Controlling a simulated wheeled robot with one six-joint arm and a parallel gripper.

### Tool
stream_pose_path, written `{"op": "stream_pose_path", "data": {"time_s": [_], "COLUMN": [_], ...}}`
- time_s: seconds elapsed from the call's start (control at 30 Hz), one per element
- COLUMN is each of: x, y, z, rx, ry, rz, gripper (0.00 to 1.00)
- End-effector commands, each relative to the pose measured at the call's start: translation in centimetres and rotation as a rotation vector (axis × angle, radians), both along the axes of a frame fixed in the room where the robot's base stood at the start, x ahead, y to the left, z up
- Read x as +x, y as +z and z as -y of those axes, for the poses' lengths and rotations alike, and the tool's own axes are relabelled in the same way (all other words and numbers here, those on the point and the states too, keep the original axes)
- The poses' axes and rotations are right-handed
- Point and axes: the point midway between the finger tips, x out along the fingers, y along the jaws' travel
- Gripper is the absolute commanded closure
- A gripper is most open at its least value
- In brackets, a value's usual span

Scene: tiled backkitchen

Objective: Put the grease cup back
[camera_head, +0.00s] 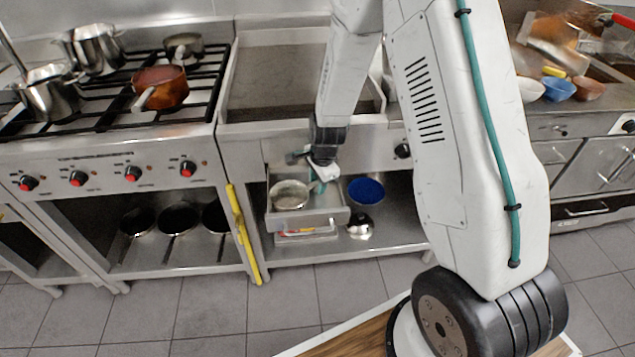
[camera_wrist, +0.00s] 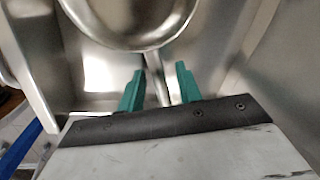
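The grease cup appears to be the round metal cup with a thin handle (camera_head: 290,194). It sits in a pulled-out metal drawer (camera_head: 338,217) under the griddle. In the wrist view the cup (camera_wrist: 130,22) fills the top, with its handle pointing towards me. My gripper (camera_head: 318,186) is at the drawer's back right, at the handle side of the cup. In the wrist view my gripper's teal fingers (camera_wrist: 158,90) stand apart on either side of the handle, with visible gaps. Whether the cup rests on the drawer floor is unclear.
A blue bowl (camera_head: 366,190) and a small metal pot (camera_head: 360,227) stand on the shelf right of the drawer. The griddle (camera_head: 280,85) is above. A yellow bar (camera_head: 243,235) runs down the left side. The stove (camera_head: 110,165) holds several pots.

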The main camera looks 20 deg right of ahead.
Motion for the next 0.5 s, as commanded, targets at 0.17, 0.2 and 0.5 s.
{"op": "stream_pose_path", "data": {"time_s": [0.17,0.2,0.5], "x": [-0.4,-0.5,-1.7], "y": [2.9,3.8,9.5], "z": [0.1,0.2,0.4], "rx": [-0.001,-0.001,-0.001], "ry": [0.000,0.001,0.000], "rz": [0.005,0.007,0.004], "gripper": [0.65,0.65,0.65]}}
